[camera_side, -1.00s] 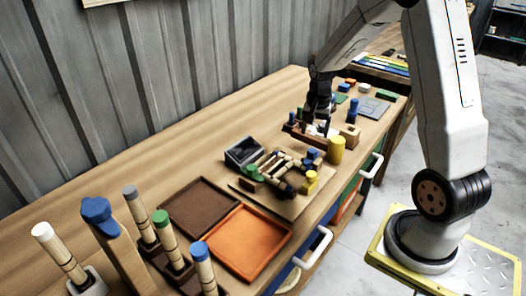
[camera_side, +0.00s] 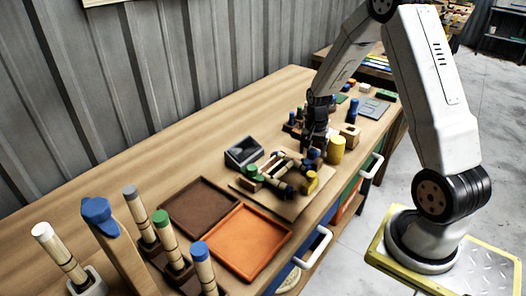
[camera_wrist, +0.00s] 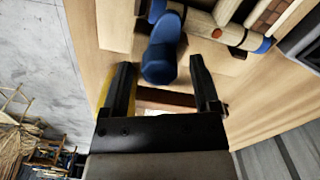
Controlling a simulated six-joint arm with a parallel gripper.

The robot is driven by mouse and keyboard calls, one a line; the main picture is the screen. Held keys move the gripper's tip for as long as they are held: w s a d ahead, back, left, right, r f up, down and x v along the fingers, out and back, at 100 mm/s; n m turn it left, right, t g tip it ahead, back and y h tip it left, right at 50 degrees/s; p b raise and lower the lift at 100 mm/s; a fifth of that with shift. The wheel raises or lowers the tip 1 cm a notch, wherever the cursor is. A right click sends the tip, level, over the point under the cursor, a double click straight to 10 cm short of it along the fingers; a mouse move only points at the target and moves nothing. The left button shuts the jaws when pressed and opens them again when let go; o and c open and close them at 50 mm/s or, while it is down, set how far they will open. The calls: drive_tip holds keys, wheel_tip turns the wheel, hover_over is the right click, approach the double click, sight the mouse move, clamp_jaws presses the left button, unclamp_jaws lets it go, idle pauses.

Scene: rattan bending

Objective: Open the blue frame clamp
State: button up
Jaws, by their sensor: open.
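The bending frame sits on a wooden board (camera_side: 300,206) in the middle of the bench, with jointed rattan pieces on it. The blue frame clamp (camera_side: 315,154) is at the frame's far right corner in the side view, partly hidden by my gripper (camera_side: 314,145). In the wrist view the blue clamp's rounded handle (camera_wrist: 160,58) rises between the two black fingers of my gripper (camera_wrist: 160,72). The fingers are open, with a gap on each side of the handle.
A yellow cylinder (camera_side: 336,150) stands close to the right of my gripper. A dark-screened box (camera_side: 244,152) is behind the frame. Brown (camera_side: 200,208) and orange (camera_side: 250,242) trays lie nearer the camera. Blocks and pegs crowd the bench beyond; its back strip is clear.

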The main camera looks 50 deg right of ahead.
clamp_jaws()
